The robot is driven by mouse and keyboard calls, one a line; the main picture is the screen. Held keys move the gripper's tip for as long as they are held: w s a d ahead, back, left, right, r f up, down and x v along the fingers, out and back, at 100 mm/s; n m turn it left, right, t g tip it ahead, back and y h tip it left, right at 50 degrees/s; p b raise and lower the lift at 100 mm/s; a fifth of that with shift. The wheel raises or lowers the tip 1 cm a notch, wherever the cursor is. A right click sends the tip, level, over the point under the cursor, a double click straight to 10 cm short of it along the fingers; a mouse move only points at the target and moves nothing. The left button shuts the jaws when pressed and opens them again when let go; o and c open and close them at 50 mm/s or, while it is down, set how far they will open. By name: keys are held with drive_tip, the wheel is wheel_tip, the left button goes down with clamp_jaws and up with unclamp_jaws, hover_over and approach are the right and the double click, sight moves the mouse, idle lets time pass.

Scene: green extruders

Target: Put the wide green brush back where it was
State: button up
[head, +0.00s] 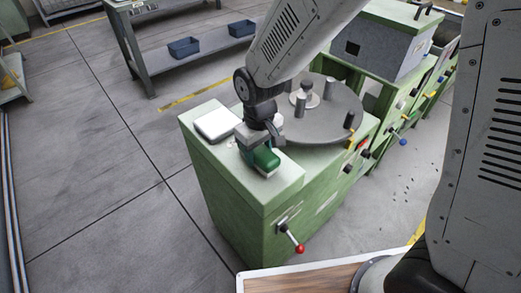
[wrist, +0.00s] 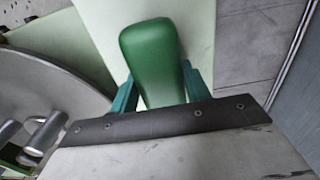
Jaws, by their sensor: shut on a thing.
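The wide green brush (head: 266,160) is at the top of the light green machine cabinet (head: 285,183), near its front left part. Its rounded green body also shows in the wrist view (wrist: 150,55), between the two teal fingers. My gripper (wrist: 160,92) is shut on the brush and points down at the cabinet top. In the head view, my gripper (head: 262,147) and wrist hide part of the brush. I cannot tell whether the brush touches the surface or hangs just above it. Its underside is hidden.
A white block (head: 217,123) lies on the cabinet top left of the brush. A round grey turntable with upright metal posts (head: 333,110) is close on the right. A red-knobbed lever (head: 290,238) sticks out in front. A bench with blue bins (head: 184,48) stands behind.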

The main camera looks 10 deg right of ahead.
sight(260, 149)
drive_tip(key=shift+f, duration=0.15)
drive_tip(key=o, duration=1)
drive_tip(key=shift+o, duration=0.2)
wheel_tip(260, 149, up, 12)
drive_tip(key=s+d+r+m, duration=0.2)
drive_tip(key=s+d+r, duration=0.2)
drive_tip(key=d, duration=0.2)
drive_tip(key=s+d+r+m, duration=0.1)
drive_tip(key=s+d+r, duration=0.25)
drive_tip(key=d, duration=0.35)
drive_tip(key=s+d+r+m+t, duration=0.1)
drive_tip(key=s+d+m, duration=0.2)
drive_tip(key=s+d, duration=0.5)
drive_tip(key=s, duration=0.3)
drive_tip(key=shift+s+r+m, duration=0.35)
drive_tip(key=shift+s+m, duration=0.05)
